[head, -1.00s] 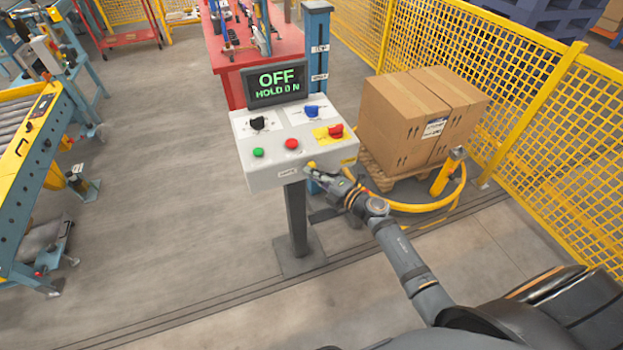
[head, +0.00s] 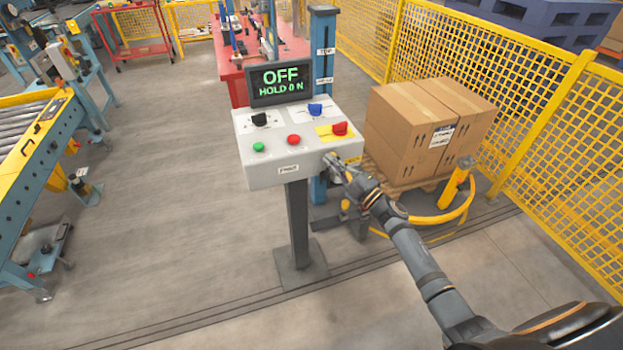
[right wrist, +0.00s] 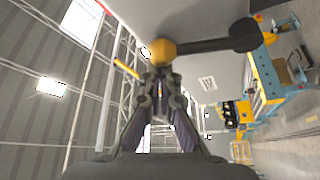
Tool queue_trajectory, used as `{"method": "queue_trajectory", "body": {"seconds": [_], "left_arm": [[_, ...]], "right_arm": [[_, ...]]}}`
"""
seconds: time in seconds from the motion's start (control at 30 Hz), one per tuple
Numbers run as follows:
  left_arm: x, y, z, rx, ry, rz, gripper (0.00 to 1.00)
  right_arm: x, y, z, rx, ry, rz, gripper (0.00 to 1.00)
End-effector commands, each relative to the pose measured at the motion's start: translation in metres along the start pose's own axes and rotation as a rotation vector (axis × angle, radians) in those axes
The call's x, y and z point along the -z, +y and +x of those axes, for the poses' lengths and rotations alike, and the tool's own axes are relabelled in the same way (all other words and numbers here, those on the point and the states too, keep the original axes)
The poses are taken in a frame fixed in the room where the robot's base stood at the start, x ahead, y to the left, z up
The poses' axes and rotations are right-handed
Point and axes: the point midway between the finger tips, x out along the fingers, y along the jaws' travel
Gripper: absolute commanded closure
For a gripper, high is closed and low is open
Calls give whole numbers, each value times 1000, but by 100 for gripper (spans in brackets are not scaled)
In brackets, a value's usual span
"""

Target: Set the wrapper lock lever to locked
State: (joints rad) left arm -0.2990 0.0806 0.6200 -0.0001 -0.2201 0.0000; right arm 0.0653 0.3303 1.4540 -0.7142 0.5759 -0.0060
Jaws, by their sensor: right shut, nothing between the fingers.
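The control box (head: 255,174) stands on a post, with a screen (head: 281,82) above it reading OFF and HOLD 0 N. In the right wrist view, a dark lever (right wrist: 205,46) with an orange-yellow ball knob (right wrist: 163,52) stands across a grey face from a round dark pivot (right wrist: 243,36). My right gripper (head: 328,161) is at the box's right front corner; in its wrist view its fingers (right wrist: 158,74) are shut and empty, tips close to the knob. I cannot tell whether they touch it. The lever is not distinguishable in the head view. My left gripper is out of view.
The box top has a black knob (head: 260,119), a blue knob (head: 315,109), a red knob (head: 340,128), a green button (head: 258,147) and a red button (head: 293,139). Cartons (head: 413,125) and yellow fencing (head: 548,120) stand right. The floor left of the post is clear.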

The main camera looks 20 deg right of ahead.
Motion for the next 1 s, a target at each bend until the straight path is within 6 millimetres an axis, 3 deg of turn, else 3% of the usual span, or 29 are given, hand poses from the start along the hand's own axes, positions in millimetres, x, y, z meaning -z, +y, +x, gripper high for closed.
{"method": "queue_trajectory", "body": {"seconds": [0.2,1.0], "left_arm": [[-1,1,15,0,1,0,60],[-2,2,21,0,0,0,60]], "right_arm": [[-11,2,-6,-67,0,125,100],[-20,6,-10,-65,0,121,100]]}}
